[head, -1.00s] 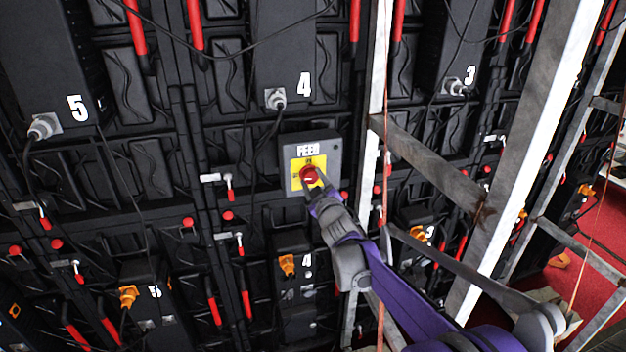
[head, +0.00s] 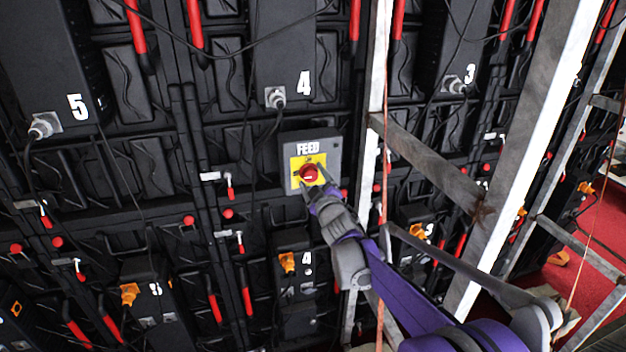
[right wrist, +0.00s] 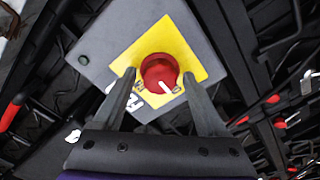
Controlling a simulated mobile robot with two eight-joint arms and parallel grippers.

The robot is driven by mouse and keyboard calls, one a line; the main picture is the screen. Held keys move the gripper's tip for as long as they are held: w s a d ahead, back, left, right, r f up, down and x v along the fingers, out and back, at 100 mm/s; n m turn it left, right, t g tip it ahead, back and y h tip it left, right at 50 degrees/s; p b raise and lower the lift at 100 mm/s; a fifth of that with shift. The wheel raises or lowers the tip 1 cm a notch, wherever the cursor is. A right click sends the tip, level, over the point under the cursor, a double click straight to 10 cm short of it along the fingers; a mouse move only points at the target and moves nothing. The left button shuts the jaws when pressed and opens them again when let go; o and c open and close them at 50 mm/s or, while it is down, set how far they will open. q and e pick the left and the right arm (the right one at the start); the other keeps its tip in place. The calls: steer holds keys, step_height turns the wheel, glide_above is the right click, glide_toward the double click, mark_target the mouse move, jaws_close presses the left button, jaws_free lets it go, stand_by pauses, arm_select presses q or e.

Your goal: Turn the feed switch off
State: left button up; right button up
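The feed switch is a red round knob (head: 309,174) on a yellow plate in a grey box (head: 327,148) marked FEED, in the middle of the head view. In the right wrist view the red knob (right wrist: 160,74) has a white mark at its lower right edge. My right gripper (head: 318,187) is at the knob from the lower right. In the right wrist view my right gripper (right wrist: 158,80) is open, with one finger on each side of the knob; I cannot tell whether they touch it. My left gripper is not in view.
Metal frame posts and crossbars (head: 430,165) stand to the right, close to my right arm. Black panels with cables, red handles and orange connectors (head: 288,262) surround the box. A red floor (head: 590,240) shows at the far right.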

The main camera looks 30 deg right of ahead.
steer(key=shift+s, duration=0.1)
steer(key=b+v, duration=0.1)
steer(key=v, duration=0.9)
steer(key=shift+s+a, duration=0.15)
steer(key=shift+s, duration=0.15)
